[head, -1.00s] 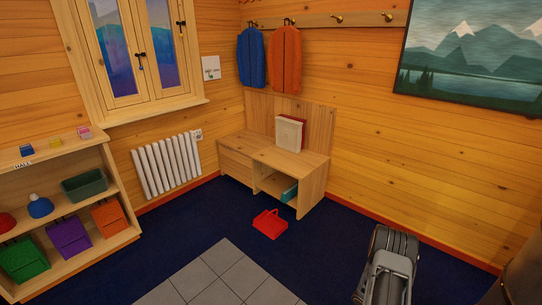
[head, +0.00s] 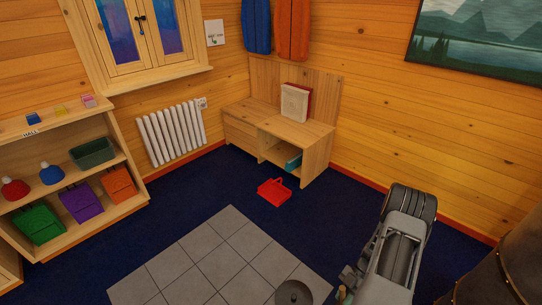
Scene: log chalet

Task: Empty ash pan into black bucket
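I see no ash pan and no black bucket that I can make out for sure. A grey round piece with a small knob (head: 293,292) is cut off by the bottom edge of the head view; I cannot tell what it is. My grey arm rises at the lower right, and its end with the gripper does not show clearly. A small red open holder with a handle (head: 274,191) sits on the blue carpet in front of the wooden bench.
The wooden bench (head: 240,129) stands in the back corner, beside the white radiator (head: 172,135). A dark rounded body (head: 510,265) fills the lower right corner. Grey floor tiles (head: 200,262) and carpet lie clear between.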

